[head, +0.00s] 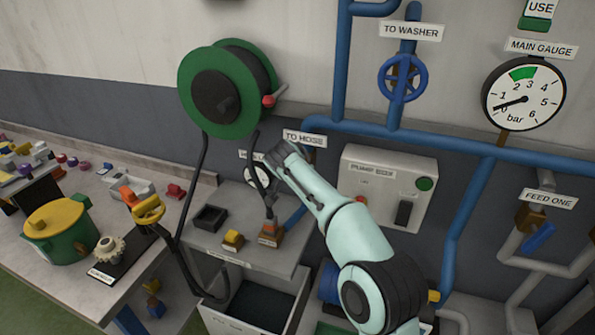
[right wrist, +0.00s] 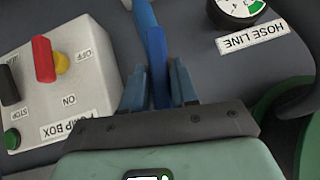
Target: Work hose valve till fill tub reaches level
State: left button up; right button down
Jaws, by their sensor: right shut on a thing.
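My right gripper (head: 272,158) reaches up to the wall by the "TO HOSE" sign (head: 305,138). In the right wrist view its fingers (right wrist: 158,82) are shut on the blue valve handle (right wrist: 152,45), which runs up between them. In the head view my gripper hides the handle. The grey fill tub (head: 228,320) stands low at the bottom centre, with a dark inside; I cannot tell its water level. My left gripper is not in view.
The pump box (head: 388,170) is right of my gripper; it also shows in the right wrist view (right wrist: 85,95). The hose line gauge (head: 259,177) is beside the gripper. The main gauge (head: 523,100) reads low. A bench with a green pot (head: 62,247) is at left.

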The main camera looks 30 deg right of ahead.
dwell(0.4)
jog(key=c, duration=1)
grip_release()
jog(key=shift+w, duration=0.1)
jog(key=shift+o, duration=0.2)
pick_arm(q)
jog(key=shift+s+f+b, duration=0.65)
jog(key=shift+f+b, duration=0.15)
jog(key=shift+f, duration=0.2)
pick_arm(e)
jog(key=v, duration=1.3)
jog(key=shift+r, duration=0.15)
